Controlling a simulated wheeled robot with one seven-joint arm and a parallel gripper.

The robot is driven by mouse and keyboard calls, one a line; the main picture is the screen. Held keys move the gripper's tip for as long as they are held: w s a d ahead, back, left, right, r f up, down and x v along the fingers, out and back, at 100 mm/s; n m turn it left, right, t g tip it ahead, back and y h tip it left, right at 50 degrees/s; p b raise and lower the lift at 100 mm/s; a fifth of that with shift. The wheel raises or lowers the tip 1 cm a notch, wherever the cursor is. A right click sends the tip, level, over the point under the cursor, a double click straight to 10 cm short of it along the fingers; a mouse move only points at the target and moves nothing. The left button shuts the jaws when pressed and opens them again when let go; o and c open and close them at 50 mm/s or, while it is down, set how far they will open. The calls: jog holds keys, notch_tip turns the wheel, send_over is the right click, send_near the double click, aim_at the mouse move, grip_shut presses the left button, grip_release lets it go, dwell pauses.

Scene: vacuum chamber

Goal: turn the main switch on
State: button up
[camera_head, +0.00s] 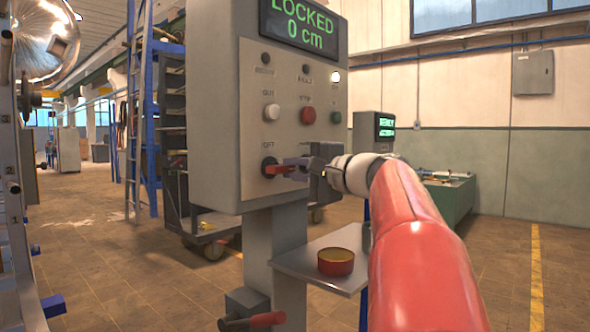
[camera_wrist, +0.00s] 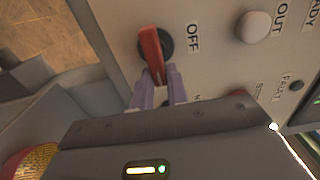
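The main switch is a red lever on a black round base (camera_head: 268,165), low on the grey control box, under the label OFF. Its lever points to the right in the head view. In the wrist view the red lever (camera_wrist: 151,50) runs down from its base, and its end lies between the two pale purple fingers. My gripper (camera_head: 297,167) is at the lever's outer end, its fingers close against both sides. The gripper body hides part of the panel, and only a bit of a label shows beside the fingers.
The control box (camera_head: 222,110) has a white button (camera_head: 271,112), a red button (camera_head: 308,115) and a green one (camera_head: 336,117) above the switch. Its display (camera_head: 299,25) reads LOCKED 0 cm. Below, a shelf (camera_head: 300,262) holds a red round container (camera_head: 336,262). Another red handle (camera_head: 262,320) sits at the bottom.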

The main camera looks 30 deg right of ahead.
jog(key=o, duration=0.4)
jog(key=b+v, duration=0.1)
jog(key=v, duration=0.7)
jog(key=shift+w, duration=0.1)
jog(key=s+a+f+n+g+h, duration=0.1)
jog(key=s+a+f+n+g, duration=0.25)
jog(key=a+f, duration=0.6)
jog(key=s+a+f+n+g, duration=0.2)
jog(key=s+a+f+g, duration=0.15)
jog(key=a+f, duration=0.6)
jog(key=s+a+f+n+g+h, duration=0.1)
jog(key=s+f+n, duration=0.3)
jog(key=f, duration=0.6)
jog(key=s+f+n+g+h, duration=0.3)
jog(key=s+f+n+h, duration=0.1)
jog(key=s+f, duration=0.4)
jog(key=shift+a+f+n, duration=0.35)
jog(key=shift+a+f, duration=0.05)
jog(key=shift+f, duration=0.5)
